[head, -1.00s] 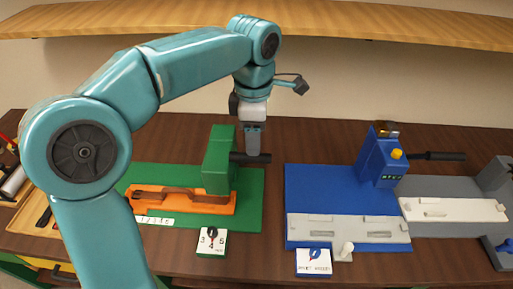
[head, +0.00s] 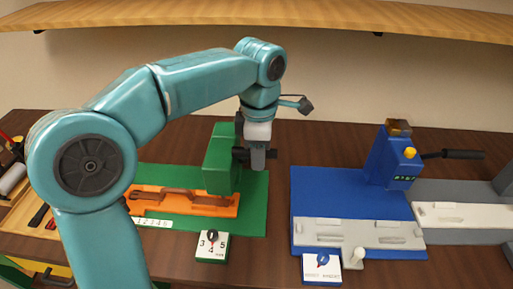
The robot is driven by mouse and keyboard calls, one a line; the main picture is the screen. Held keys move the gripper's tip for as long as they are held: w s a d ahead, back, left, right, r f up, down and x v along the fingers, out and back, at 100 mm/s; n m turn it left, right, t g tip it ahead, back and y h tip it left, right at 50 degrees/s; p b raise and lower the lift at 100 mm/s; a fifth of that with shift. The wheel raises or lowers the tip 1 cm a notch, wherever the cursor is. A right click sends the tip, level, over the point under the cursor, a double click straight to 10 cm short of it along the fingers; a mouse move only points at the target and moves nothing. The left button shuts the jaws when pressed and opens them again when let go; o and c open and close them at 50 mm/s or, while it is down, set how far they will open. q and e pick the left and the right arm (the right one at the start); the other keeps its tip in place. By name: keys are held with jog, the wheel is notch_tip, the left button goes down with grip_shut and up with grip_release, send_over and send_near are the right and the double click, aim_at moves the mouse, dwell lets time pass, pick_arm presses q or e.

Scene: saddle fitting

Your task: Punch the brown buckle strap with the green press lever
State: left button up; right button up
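The green press (head: 221,160) stands on a green base plate (head: 255,205). Its black lever (head: 271,154) sticks out to the right. The brown buckle strap (head: 182,192) lies in an orange holder (head: 140,209) that runs left to right, its right part close to the press body. My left gripper (head: 258,165) points down at the lever, its fingers overlapping the middle of the handle and reaching a little below it. The lever shows on both sides of the fingers. Whether the fingers are shut on it I cannot tell. My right gripper is out of view.
A numbered dial block (head: 212,246) stands in front of the green plate. To the right are a blue press (head: 390,160) on a blue plate and a grey fixture (head: 470,220). A wooden tray with tools (head: 20,205) is at the left. A shelf (head: 300,22) runs above.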

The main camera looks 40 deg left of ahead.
pick_arm(q)
jog(key=shift+s+d+f+b, duration=0.35)
jog(key=shift+f+b, duration=0.3)
jog(key=shift+b, duration=0.1)
jog(key=shift+s+d+f, duration=0.15)
jog(key=shift+s+d, duration=0.05)
jog(key=shift+s, duration=0.1)
jog(key=shift+f+b, duration=0.1)
jog(key=shift+b, duration=0.25)
jog(key=s+d+f+b, duration=0.1)
jog(key=s+f+b, duration=0.1)
jog(key=f+b, duration=0.4)
jog(key=s+d+f+b, duration=0.2)
jog(key=f+b, duration=0.4)
jog(key=f, duration=0.2)
jog(key=shift+s, duration=0.35)
dwell(1.0)
jog(key=shift+a, duration=0.1)
dwell(0.3)
